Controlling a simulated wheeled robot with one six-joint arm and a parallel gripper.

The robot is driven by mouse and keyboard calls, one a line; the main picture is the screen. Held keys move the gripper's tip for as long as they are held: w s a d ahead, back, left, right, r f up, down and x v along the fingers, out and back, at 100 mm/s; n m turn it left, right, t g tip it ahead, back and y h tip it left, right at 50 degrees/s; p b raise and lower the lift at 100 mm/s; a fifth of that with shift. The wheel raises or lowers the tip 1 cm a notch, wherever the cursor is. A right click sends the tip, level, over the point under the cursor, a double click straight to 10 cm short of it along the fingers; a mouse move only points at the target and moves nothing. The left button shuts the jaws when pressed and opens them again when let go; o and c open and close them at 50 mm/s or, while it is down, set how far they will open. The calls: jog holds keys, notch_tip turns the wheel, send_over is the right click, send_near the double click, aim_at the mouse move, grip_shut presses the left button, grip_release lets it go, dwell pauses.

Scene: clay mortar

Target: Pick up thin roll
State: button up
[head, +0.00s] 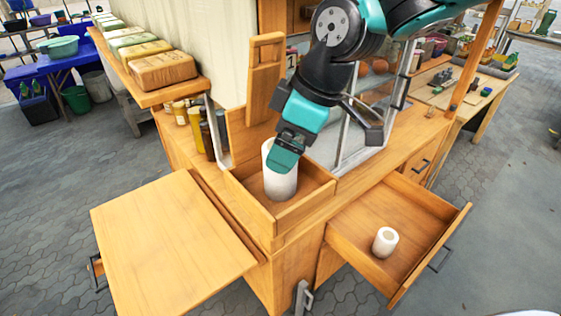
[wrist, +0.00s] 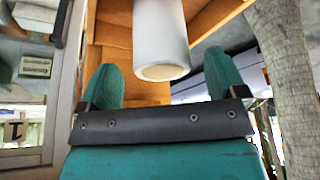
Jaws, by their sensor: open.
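A tall white roll (head: 281,187) stands upright in an open wooden box (head: 305,205) on the counter. My gripper (head: 283,158) is at the roll's upper part, pointing down, and one teal finger covers some of it. In the wrist view, the roll (wrist: 160,38) lies ahead between the two teal fingertips (wrist: 160,80), with room on both sides. The fingers are apart and hold nothing. A shorter white roll (head: 385,242) with a hole in its end stands in the open drawer at the right.
Several bottles (head: 196,125) are to the left. The drawer (head: 430,225) is pulled out; a bare wooden leaf (head: 165,235) is front left.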

jog(key=x, duration=0.3)
jog(key=shift+a+p, duration=0.15)
jog(key=shift+p, duration=0.25)
jog(key=c, duration=1)
